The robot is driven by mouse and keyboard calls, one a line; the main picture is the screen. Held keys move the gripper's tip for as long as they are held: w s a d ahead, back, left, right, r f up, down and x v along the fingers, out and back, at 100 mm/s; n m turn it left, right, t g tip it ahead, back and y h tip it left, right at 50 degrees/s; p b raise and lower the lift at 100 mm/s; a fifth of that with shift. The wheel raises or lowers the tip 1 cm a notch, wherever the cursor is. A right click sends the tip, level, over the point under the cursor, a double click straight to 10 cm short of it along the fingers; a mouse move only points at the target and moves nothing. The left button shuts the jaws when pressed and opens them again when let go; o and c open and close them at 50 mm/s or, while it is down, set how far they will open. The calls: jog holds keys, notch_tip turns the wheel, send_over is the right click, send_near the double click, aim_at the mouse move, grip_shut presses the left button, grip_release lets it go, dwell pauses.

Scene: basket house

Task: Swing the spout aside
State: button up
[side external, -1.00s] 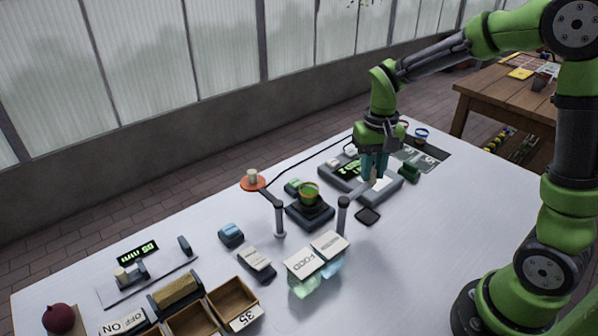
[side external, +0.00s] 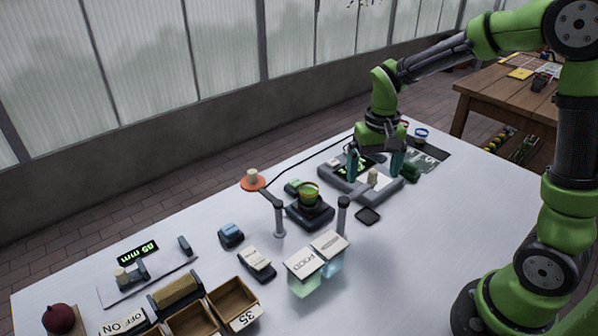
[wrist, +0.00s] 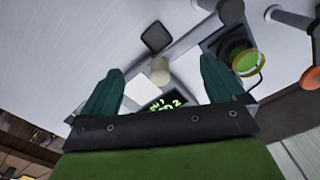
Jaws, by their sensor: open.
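A grey swing arm with a pale cylindrical knob (side external: 373,176), seemingly the spout, reaches from a dark post (side external: 343,212) over the grey scale-like device (side external: 387,193). In the wrist view the knob (wrist: 160,70) stands at the arm's end, between and beyond my fingertips. My gripper (side external: 375,163) is open and empty, its teal fingers spread on either side of the knob, apparently apart from it. The open fingers also show in the wrist view (wrist: 162,72). A second post (side external: 279,220) carries an arm with an orange disc (side external: 253,184) and a pale knob.
A dark square pad (side external: 368,217) lies in front of the device.

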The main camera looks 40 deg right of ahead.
jog(key=shift+r, duration=3.5)
jog(key=shift+w, duration=0.1)
jog(key=s+a+r+n+t+y, duration=0.1)
jog(key=s+a+r+t, duration=0.1)
jog(key=s, duration=0.4)
jog(key=s+a+r+n+t+y, duration=0.1)
jog(key=s+a+r+t, duration=0.2)
jog(key=s+a+t, duration=0.2)
jog(key=shift+s+a, duration=0.25)
jog(key=shift+s, duration=0.35)
